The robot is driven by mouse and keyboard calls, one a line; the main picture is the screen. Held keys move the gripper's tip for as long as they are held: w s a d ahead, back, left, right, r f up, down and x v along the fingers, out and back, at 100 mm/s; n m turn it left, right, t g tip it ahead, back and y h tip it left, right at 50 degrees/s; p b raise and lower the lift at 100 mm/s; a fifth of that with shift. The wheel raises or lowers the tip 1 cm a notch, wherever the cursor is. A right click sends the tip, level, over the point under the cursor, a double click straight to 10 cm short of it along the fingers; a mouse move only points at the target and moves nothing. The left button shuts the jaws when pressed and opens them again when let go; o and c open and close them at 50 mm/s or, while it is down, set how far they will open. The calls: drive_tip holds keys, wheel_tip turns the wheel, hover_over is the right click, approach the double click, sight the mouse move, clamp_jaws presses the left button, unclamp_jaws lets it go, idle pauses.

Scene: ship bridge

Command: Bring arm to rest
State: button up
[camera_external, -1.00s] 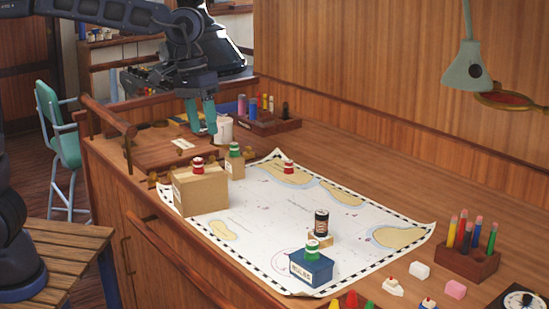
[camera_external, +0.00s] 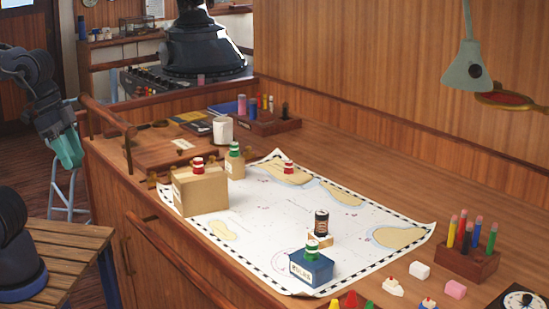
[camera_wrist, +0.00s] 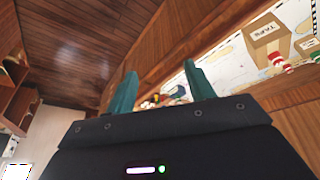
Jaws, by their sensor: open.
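My gripper (camera_external: 66,150) hangs at the left of the external view, beside the left end of the wooden chart desk (camera_external: 130,215) and clear of it. Its teal fingers point down. In the wrist view my gripper (camera_wrist: 160,88) shows two teal fingers spread apart with nothing held between them. The desk front and part of the chart show beyond the fingers in the wrist view.
A chart (camera_external: 270,225) on the desk carries a cardboard box (camera_external: 202,192), a blue box (camera_external: 311,268) and a black can (camera_external: 321,222). A white mug (camera_external: 222,130) stands behind. A slatted wooden bench (camera_external: 70,250) is below my gripper. A wooden rail (camera_external: 108,116) edges the desk's left end.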

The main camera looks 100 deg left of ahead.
drive_tip(key=shift+s+d+f+m, duration=0.1)
drive_tip(key=shift+s+f+m, duration=0.15)
drive_tip(key=shift+s+f, duration=0.35)
drive_tip(key=shift+s+d+f+m, duration=0.1)
drive_tip(key=shift+s+f+m, duration=0.2)
drive_tip(key=shift+s, duration=0.4)
idle(0.4)
